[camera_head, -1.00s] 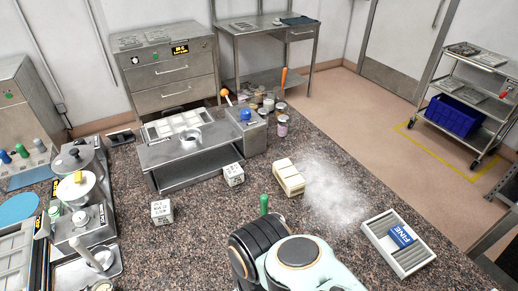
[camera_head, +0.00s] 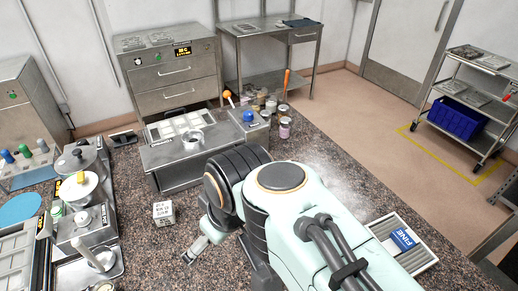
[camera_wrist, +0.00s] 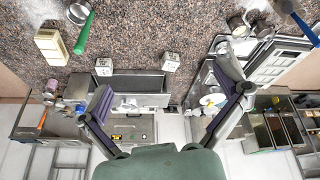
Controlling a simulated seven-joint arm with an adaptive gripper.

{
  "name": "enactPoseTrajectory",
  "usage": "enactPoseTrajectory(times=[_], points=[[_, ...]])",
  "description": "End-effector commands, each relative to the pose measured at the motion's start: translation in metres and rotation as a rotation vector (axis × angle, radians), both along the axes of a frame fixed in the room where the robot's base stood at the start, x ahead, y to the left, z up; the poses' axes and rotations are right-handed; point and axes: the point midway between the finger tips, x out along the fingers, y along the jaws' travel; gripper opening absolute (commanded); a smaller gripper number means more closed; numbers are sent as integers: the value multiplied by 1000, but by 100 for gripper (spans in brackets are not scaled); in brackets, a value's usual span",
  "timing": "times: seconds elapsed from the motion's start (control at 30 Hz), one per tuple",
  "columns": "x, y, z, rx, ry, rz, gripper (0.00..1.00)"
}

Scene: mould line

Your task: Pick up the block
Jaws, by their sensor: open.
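Several block-like things are in view, and I cannot tell which one is the block. A white cube with dark lettering (camera_head: 163,212) sits on the speckled counter, and it also shows in the wrist view (camera_wrist: 171,62). A second white cube (camera_wrist: 103,67) and a cream block (camera_wrist: 52,45) show in the wrist view; my arm hides both in the head view. A blue block marked FINE (camera_head: 404,238) lies in a ribbed tray (camera_head: 424,264). My gripper (camera_wrist: 168,92) is open and empty, above the counter and apart from the cubes. In the head view only a small part of it shows.
A metal bench fixture (camera_head: 175,161) stands behind the cubes. Pots (camera_head: 80,186) and control boxes crowd the left. Jars (camera_head: 285,127) stand at the back. A green-handled tool (camera_wrist: 84,33) lies beside the cream block. The counter around the lettered cube is clear.

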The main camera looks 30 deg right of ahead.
Motion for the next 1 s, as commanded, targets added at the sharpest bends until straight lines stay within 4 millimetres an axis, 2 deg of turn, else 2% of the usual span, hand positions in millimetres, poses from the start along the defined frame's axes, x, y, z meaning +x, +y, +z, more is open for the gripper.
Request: enactPoseTrajectory(times=[0.03,0.1,0.17,0.2,0.27,0.3,0.37,0.4,0.47,0.5,0.57,0.63,0.7,0.8,0.9,1.0], points=[[32,-4,17,-14,-54,13,98],[79,-13,35,-35,-124,25,98],[117,-25,45,-52,-170,27,98],[143,-36,49,-63,-196,22,98],[182,-56,48,-77,-227,9,98],[207,-73,44,-84,-243,-4,98],[241,-103,31,-92,-259,-33,98],[261,-125,19,-93,-263,-58,98],[285,-162,-7,-90,-262,-100,98],[296,-188,-28,-83,-255,-137,98],[306,-225,-63,-66,-234,-194,98],[304,-263,-109,-39,-194,-262,98],[294,-293,-153,-9,-143,-321,98],[270,-316,-208,35,-67,-384,98],[253,-329,-234,57,-26,-422,98],[249,-338,-242,59,-24,-440,98]])
